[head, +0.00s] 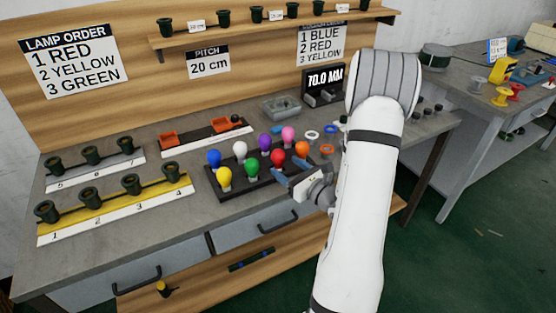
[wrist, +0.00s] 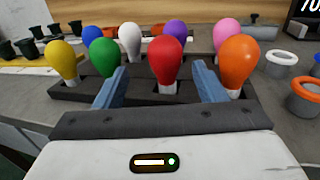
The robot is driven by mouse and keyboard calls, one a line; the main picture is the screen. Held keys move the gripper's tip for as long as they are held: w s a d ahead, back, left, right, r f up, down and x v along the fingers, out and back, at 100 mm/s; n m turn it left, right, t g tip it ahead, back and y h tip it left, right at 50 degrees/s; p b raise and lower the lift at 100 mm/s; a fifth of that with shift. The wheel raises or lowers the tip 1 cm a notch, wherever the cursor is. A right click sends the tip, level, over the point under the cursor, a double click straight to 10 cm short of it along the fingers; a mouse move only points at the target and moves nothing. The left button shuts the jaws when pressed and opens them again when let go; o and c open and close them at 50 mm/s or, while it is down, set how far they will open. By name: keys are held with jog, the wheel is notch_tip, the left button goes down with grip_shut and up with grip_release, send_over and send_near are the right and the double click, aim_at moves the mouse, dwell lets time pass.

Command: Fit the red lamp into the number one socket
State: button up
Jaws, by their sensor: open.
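The red lamp (head: 278,157) stands upright in the dark lamp tray (head: 237,194), in its front row. It also shows in the wrist view (wrist: 167,60), between and beyond the blue fingers of my gripper (wrist: 162,92). My gripper (head: 283,180) is open and empty, low at the tray's front edge, with the red lamp lined up between its fingers. Whether the fingers reach around the lamp's base, I cannot tell. The number one socket (head: 46,211) is a dark empty cup at the left end of the yellow strip (head: 117,209), above the printed 1.
Green (wrist: 105,57) and orange (wrist: 237,62) lamps stand close on either side of the red one. Yellow, blue, white, purple and pink lamps share the tray. Sockets 2, 3 and 4 (head: 174,180) line the yellow strip. Coloured rings (head: 327,150) lie right of the tray.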

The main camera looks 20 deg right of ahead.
aim_at(275, 155)
jog(key=x, duration=0.7)
jog(key=shift+w+d, duration=0.15)
jog(key=shift+d, duration=0.15)
jog(key=c, duration=1)
